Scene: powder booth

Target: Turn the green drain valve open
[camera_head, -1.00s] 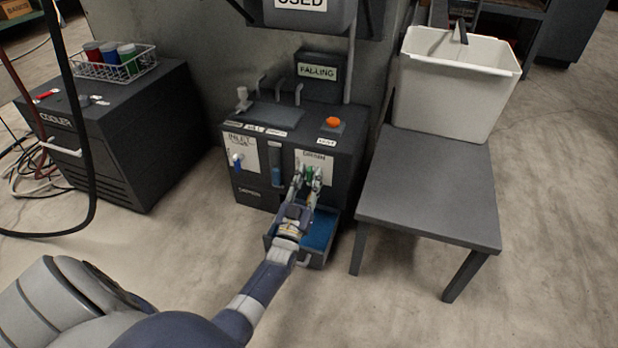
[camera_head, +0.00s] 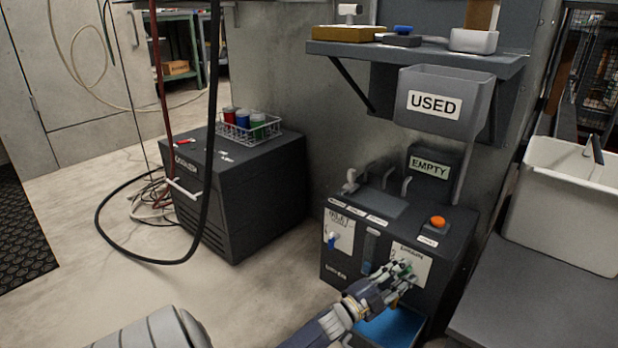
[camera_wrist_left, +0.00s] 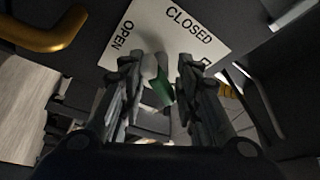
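The green drain valve (camera_wrist_left: 162,90) shows between the two fingers of my left gripper (camera_wrist_left: 162,75) in the left wrist view. A white plate (camera_wrist_left: 185,30) marked OPEN and CLOSED lies behind it. In the head view, my left gripper (camera_head: 400,272) is at the valve's plate on the front of the dark drain unit (camera_head: 345,270). The fingers stand on either side of the valve handle and hide much of it, so I cannot tell whether they press on it. A sign (camera_head: 429,167) on the unit reads EMPTY. My right gripper is not in view.
A blue-lined tray (camera_head: 395,328) sits low in front of the unit, below my gripper. An orange button (camera_head: 437,222) is on top. A USED bin (camera_head: 445,105) hangs above. A cooler (camera_head: 240,200) stands left and a grey table (camera_head: 550,305) right.

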